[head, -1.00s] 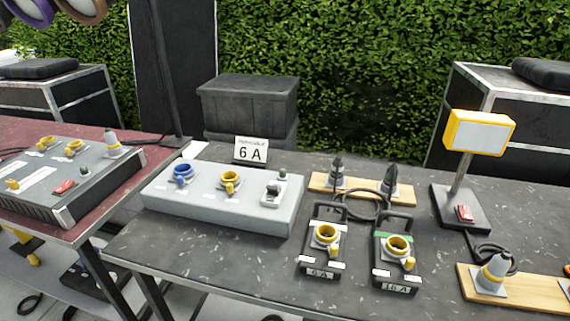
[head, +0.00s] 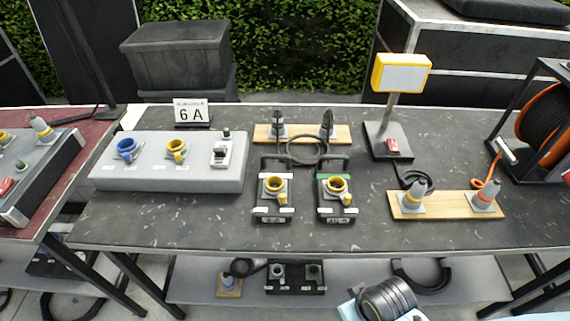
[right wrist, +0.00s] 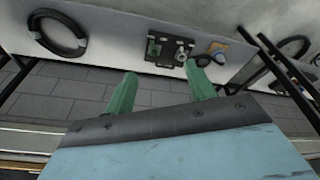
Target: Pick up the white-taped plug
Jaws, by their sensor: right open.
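In the head view two upright dark-topped plugs, a left plug (head: 278,128) and a right plug (head: 326,125), stand on a wooden board (head: 345,136) at the table's back middle. White tape on a plug is too small to tell. My right gripper (right wrist: 162,90) is open and empty in the right wrist view, with green fingers apart, below table height near the lower shelf. My left gripper is not in view.
Two adapter boxes, one labelled 6 A (head: 272,205) and one with green tape (head: 336,205), stand in front of the back board. A grey socket panel (head: 200,178) is left, a yellow lamp (head: 402,74) and cable reel (head: 550,125) right. The table's front strip is clear.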

